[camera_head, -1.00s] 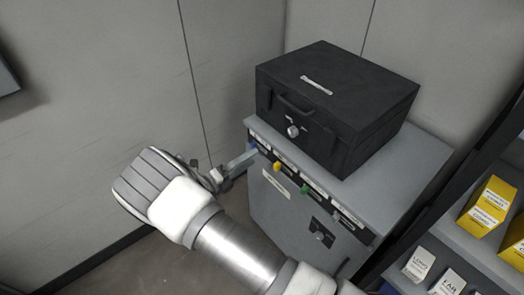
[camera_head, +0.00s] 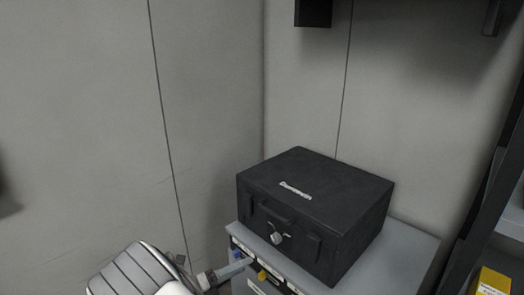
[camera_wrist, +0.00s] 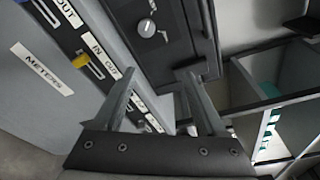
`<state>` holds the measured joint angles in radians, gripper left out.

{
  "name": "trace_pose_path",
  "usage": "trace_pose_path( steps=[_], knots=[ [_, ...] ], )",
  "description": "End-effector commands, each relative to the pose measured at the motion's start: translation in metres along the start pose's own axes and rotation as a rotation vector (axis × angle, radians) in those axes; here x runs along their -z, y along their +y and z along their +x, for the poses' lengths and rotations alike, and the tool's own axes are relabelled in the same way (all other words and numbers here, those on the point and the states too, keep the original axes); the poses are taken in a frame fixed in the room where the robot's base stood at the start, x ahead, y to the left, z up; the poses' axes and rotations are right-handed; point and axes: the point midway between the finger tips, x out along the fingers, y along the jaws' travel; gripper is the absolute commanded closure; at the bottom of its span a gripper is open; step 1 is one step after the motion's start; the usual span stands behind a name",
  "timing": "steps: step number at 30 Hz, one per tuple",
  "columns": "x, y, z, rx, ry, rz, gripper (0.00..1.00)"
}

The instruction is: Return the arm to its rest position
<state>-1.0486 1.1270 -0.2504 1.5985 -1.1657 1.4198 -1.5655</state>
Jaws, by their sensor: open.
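My gripper (camera_wrist: 155,100) is open and empty in the wrist view, its two fingers apart in front of the cabinet's control strip. In the head view my gripper (camera_head: 206,280) shows at the bottom edge, beside the left front of the grey cabinet (camera_head: 410,240). The cabinet's front also shows in the wrist view (camera_wrist: 35,90), with IN and OUT labels, a METERS label and a yellow slider (camera_wrist: 81,61). Most of my arm is below the head view.
A black lockbox (camera_head: 315,210) with a round knob sits on the cabinet. A dark shelf rack (camera_head: 490,200) with a yellow box (camera_head: 492,284) stands at the right. Bare grey walls (camera_head: 90,120) are behind and left, with open room before them.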

Motion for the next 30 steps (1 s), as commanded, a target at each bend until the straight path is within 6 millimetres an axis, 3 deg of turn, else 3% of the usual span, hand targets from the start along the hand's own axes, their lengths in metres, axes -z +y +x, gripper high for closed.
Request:
trace_pose_path(
  steps=[1, 6, 15, 23, 30],
  knots=[
    [-0.001, -0.018, 0.011, -0.015, 0.068, 0.072, 0.26],
    [0.008, -0.067, 0.038, -0.052, 0.285, 0.325, 0.26],
    [0.035, -0.149, 0.066, -0.056, 0.649, 0.790, 0.26],
    [0.063, -0.214, 0.073, -0.002, 0.942, 1.204, 0.26],
    [0.087, -0.268, 0.067, 0.087, 1.192, 1.589, 0.26]
  ],
)
